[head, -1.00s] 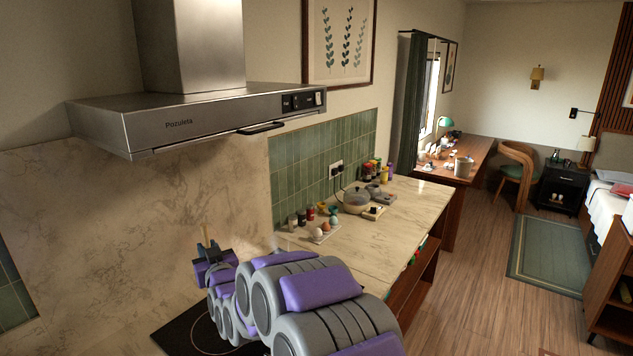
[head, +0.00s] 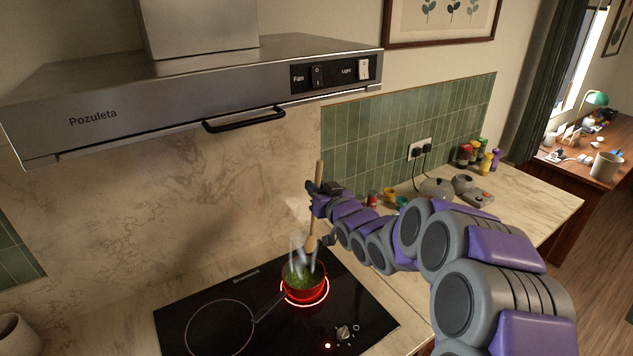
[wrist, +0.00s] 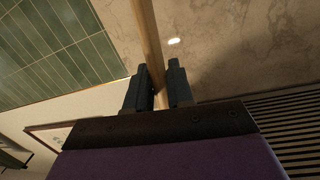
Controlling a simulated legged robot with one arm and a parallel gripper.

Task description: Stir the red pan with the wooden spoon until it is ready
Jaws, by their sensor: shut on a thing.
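The red pan (head: 304,294) sits on a glowing red ring of the black hob (head: 360,291). It holds green contents, and pale steam rises from it. My gripper (head: 316,190) is shut on the wooden spoon (head: 311,243), high above the hob. The spoon is nearly upright, with its broad end down. That end appears just above the pan, apart from the contents, with steam around it. In the wrist view, the spoon's handle (wrist: 148,40) runs between the two dark fingers of my gripper (wrist: 160,88).
The range hood (head: 200,95) overhangs the hob from behind. Hob knobs (head: 344,332) are at the front. A grey pot (head: 436,188), jars and bottles (head: 478,155) stand on the counter to the right. A pale container (head: 18,338) is at the lower left.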

